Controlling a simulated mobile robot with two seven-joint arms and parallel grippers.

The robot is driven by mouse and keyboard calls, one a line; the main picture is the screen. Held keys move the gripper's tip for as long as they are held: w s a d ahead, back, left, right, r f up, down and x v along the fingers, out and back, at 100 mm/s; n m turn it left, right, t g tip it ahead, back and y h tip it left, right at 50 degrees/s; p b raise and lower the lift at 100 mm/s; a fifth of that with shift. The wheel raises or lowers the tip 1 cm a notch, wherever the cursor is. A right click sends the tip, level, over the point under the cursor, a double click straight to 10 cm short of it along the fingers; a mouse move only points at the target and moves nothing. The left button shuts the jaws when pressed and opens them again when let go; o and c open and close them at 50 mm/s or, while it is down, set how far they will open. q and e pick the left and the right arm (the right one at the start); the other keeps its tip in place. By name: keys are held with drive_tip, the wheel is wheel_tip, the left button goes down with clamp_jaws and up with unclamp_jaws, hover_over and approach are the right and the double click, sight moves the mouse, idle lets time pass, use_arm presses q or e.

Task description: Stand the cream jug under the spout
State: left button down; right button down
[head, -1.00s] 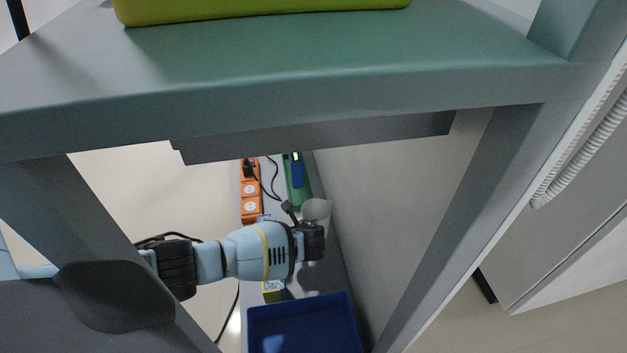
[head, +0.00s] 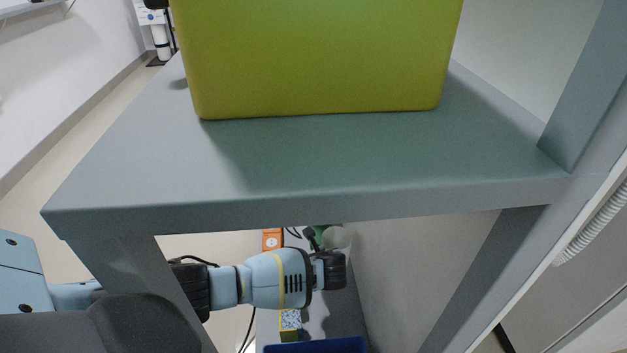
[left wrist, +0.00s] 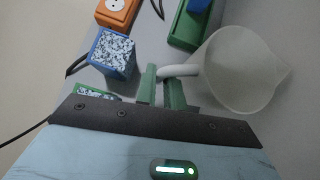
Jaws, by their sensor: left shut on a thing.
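The cream jug (left wrist: 238,70) is pale and translucent, with a white handle (left wrist: 178,70) toward my left gripper (left wrist: 160,86). The green fingers of that gripper are shut on the handle in the left wrist view. In the head view my left arm reaches in below a grey shelf, and the shelf edge and the gripper hide most of the jug. I cannot tell whether the jug touches the surface below. No spout can be made out in either view. My right gripper is not in view.
A yellow-green bin (head: 320,60) stands on the grey shelf (head: 300,165) above my left arm. Below are an orange socket block (left wrist: 117,10), a blue box with a speckled top (left wrist: 112,55), a green case (left wrist: 187,25) and a blue tray (head: 315,346). A wall rises right of the jug.

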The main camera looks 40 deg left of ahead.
use_arm(q)
wheel_tip(320, 180, up, 4)
drive_tip(key=shift+r+p, duration=0.15)
drive_tip(key=shift+p, duration=0.85)
